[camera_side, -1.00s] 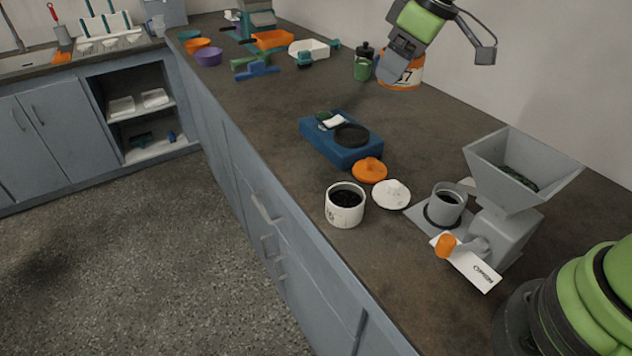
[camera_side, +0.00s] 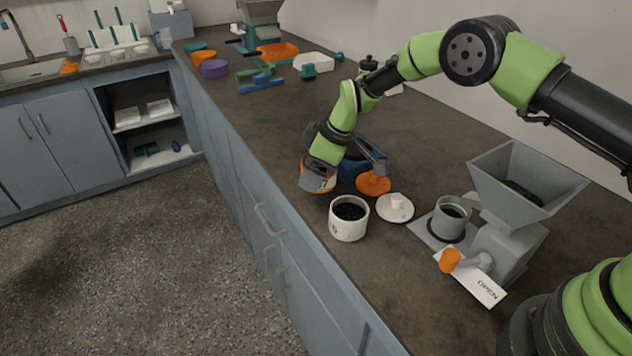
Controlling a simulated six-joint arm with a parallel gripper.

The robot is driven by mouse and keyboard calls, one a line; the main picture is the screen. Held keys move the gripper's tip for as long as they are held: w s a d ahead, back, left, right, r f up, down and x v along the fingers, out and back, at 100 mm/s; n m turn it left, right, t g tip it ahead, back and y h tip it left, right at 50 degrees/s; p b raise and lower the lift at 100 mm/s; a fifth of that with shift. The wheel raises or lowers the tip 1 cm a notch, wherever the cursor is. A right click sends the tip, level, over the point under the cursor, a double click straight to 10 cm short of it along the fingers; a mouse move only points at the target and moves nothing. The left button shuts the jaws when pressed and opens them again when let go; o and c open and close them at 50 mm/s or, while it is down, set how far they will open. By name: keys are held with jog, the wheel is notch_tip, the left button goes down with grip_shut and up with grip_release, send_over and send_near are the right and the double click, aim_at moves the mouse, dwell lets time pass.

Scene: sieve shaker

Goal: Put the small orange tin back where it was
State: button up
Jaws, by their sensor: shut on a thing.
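My gripper (camera_side: 311,171) is shut on the small orange tin (camera_side: 319,185), which has a white band. They are low over the counter's front edge, left of the blue scale (camera_side: 350,170) and behind the white jar (camera_side: 349,229). My gripper hides most of the tin, and I cannot tell whether it touches the counter. An orange lid (camera_side: 373,185) lies to the right of the tin, in front of the scale.
A white lid (camera_side: 395,208) lies right of the open jar of dark grains. A grey grinder (camera_side: 508,230) with a hopper and a grey cup (camera_side: 450,218) stand further right. Coloured bowls and trays (camera_side: 277,53) stand at the back.

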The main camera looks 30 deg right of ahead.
jog(key=shift+f, duration=1.6)
jog(key=shift+f, duration=0.15)
jog(key=o, duration=0.9)
jog(key=shift+o, duration=0.2)
jog(key=shift+d+r, duration=0.1)
jog(key=shift+r, duration=0.35)
jog(key=v, duration=1.1)
jog(key=shift+r, duration=0.25)
